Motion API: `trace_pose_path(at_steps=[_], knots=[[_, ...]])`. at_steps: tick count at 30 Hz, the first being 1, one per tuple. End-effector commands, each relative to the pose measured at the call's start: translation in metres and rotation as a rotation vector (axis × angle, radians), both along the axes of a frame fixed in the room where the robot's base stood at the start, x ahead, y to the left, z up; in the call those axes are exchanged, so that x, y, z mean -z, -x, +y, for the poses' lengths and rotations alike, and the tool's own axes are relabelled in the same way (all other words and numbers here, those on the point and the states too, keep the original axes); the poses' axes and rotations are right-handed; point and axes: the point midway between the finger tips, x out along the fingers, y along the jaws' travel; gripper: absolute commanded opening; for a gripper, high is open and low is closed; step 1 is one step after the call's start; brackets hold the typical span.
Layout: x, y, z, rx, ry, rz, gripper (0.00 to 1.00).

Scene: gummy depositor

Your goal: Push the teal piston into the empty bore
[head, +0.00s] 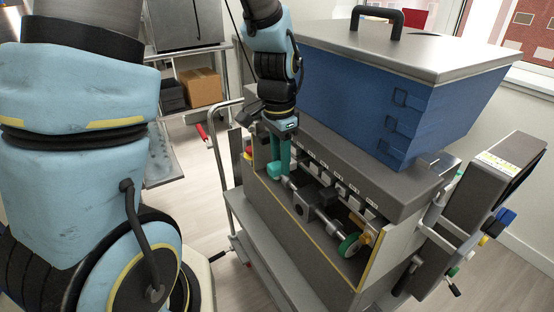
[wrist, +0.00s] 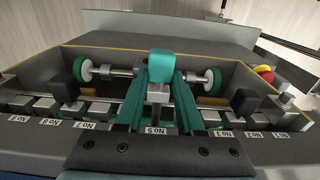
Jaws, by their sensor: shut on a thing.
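My gripper (head: 279,160) reaches down into the open front bay of the depositor (head: 225,178). In the wrist view my gripper (wrist: 163,88) has its two teal fingers on either side of a bright metal rod. In the head view the piston and the fingers have the same colour and are hard to tell apart. The empty bore cannot be made out; the gripper covers the middle of the row.
A shaft with green-rimmed wheels (wrist: 213,78) and dark blocks (wrist: 247,97) lies across the bay close to my fingers. Grey pistons (wrist: 100,110) line the row. The blue hopper (head: 375,85) stands above, and a control panel (head: 485,200) stands out at right.

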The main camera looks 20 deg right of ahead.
Motion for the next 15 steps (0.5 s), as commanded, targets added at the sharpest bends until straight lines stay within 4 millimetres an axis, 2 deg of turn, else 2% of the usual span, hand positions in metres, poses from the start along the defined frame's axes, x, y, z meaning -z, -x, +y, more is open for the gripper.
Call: trace_pose_path(at_steps=[15], knots=[[-0.0002,-0.0013,-0.0041,0.001,0.0,0.0,0.0]])
